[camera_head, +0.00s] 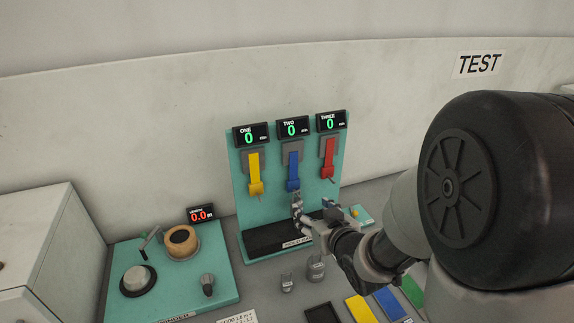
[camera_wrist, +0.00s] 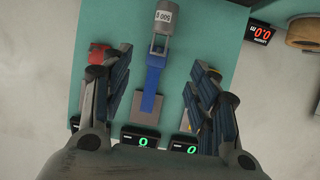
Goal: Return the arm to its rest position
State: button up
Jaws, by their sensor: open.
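A teal stand (camera_head: 243,200) has three displays marked ONE, TWO and THREE, each reading 0. Yellow (camera_head: 254,172), blue (camera_head: 293,170) and red (camera_head: 329,158) strips hang below them. A metal weight (camera_head: 297,204) is at the lower end of the blue strip. The wrist view shows that weight (camera_wrist: 162,25), with a white label that seems to read 500 g, in line with the blue strip (camera_wrist: 153,80). My gripper (camera_head: 318,222) is in front of the stand, below the strips. In the wrist view my gripper (camera_wrist: 160,65) is open, its fingers apart on either side of the blue strip, with nothing gripped.
Two metal weights (camera_head: 316,268) (camera_head: 287,282) stand in front of the stand. Coloured flat pieces (camera_head: 362,309) lie at the front. A teal winder board (camera_head: 222,270) with a tape roll (camera_head: 180,242) is at left; its red display (camera_head: 201,215) reads 0.0. A white box (camera_head: 40,240) stands far left.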

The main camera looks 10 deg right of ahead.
jog(key=s+r+g, duration=0.2)
jog(key=s+g, duration=0.1)
jog(key=s, duration=0.6)
jog(key=s+a+r+m+g+h, duration=0.1)
jog(key=s+r+g, duration=0.1)
jog(key=s, duration=0.8)
jog(key=s+r+g, duration=0.2)
jog(key=s+g, duration=0.1)
jog(key=s, duration=0.6)
jog(key=shift+s+a+r+m+g+h, duration=0.25)
jog(key=shift+s+r+m+g+h, duration=0.05)
jog(key=shift+s+r+g+h, duration=0.1)
jog(key=shift+c, duration=0.5)
